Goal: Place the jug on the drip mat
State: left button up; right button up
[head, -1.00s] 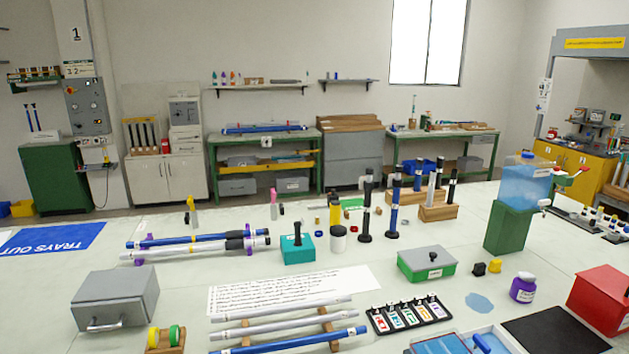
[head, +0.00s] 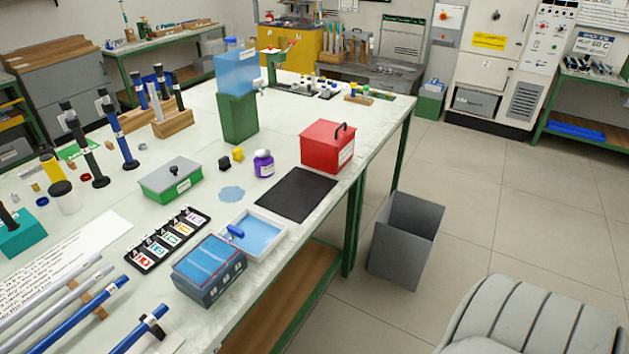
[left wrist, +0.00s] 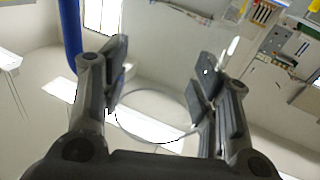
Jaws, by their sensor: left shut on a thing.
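My left gripper (left wrist: 160,90) shows in the left wrist view, its two dark fingers spaced apart around a clear, round-rimmed vessel (left wrist: 158,139), which looks like the jug. It is see-through, so only its curved outline shows; its contents cannot be told. The head view shows neither gripper nor the jug. A flat black mat (head: 297,194), which looks like the drip mat, lies bare near the table's right edge, in front of the red box.
The red box (head: 328,147) stands behind the mat, and a purple jar (head: 263,164) is to its left. A blue water tank (head: 237,72) sits on a green stand. A white tray (head: 268,255) of blue liquid lies front-left. A grey bin (head: 405,240) stands on the floor.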

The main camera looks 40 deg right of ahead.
aim_at(304, 189)
jog(key=i+l+z, duration=0.1)
jog(key=l, duration=0.3)
jog(key=i+l, duration=0.1)
jog(key=l, duration=0.35)
jog(key=i+l+z, duration=0.15)
jog(key=l, duration=0.25)
jog(key=i+l+z, duration=0.1)
jog(key=l, duration=0.3)
jog(key=i+l, duration=0.15)
jog(key=l, duration=0.25)
jog(key=i+l+z, duration=0.15)
jog(key=l, duration=0.2)
jog(key=i+l+z, duration=0.1)
jog(key=l, duration=0.3)
jog(key=i, duration=0.05)
